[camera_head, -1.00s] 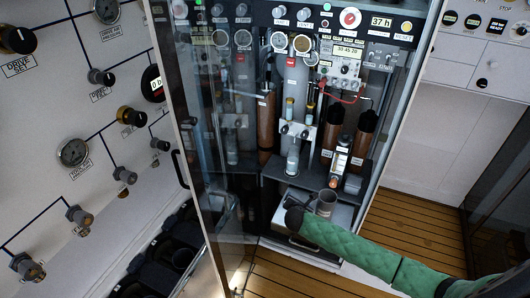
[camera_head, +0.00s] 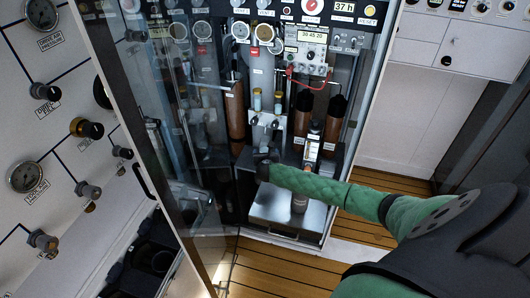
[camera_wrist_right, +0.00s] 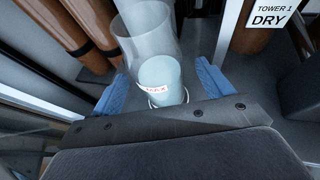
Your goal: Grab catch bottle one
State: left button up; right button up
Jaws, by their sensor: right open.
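The catch bottle (camera_wrist_right: 160,82), a clear cylinder with a pale lower part and a red-and-white MAX label, stands upright in the right wrist view. My right gripper (camera_wrist_right: 160,76) is open, with one blue finger on each side of it. I cannot tell whether the fingers touch it. In the head view my right gripper (camera_head: 263,167) is at the low front of the cabinet, just below the bottle (camera_head: 262,136), and hides its lower part. My left gripper is not in view.
Brown columns (camera_head: 303,113) stand beside the bottle. A glass door (camera_head: 165,150) is at the left. A TOWER 1 DRY sign (camera_wrist_right: 270,27) shows in the wrist view.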

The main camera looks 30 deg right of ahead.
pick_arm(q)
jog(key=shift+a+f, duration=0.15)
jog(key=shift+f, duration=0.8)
pick_arm(e)
jog(key=shift+x, duration=1.4)
jog(key=c, duration=1.1)
